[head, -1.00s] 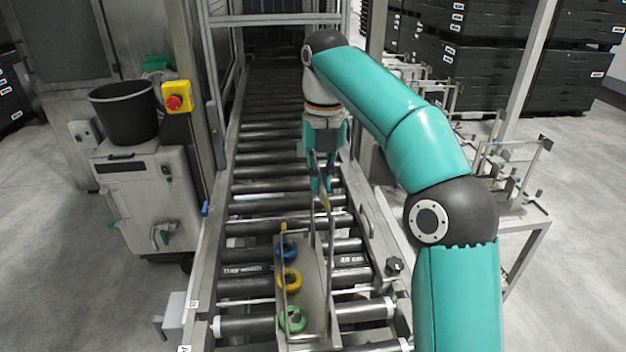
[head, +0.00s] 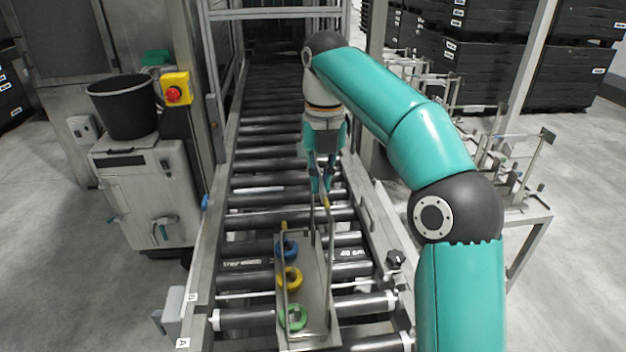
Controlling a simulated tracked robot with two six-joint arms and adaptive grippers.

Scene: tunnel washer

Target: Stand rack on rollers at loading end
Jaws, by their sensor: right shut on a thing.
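The rack (head: 316,290) is a narrow metal frame on the near part of the roller conveyor (head: 245,280). It carries a blue ring (head: 287,249), a yellow ring (head: 289,279) and a green ring (head: 292,318) along its left side. Thin upright bars rise at its far end, with yellow tips. My right gripper (head: 322,188) points down at this far end and is shut on an upper part of the rack. The exact contact is small and partly hidden. I cannot tell whether the rack's underside touches the rollers. My left gripper is not in view.
A grey cabinet with a black bucket (head: 124,108) and a red stop button (head: 173,94) stand left. Metal fixtures (head: 520,180) stand on a table at right.

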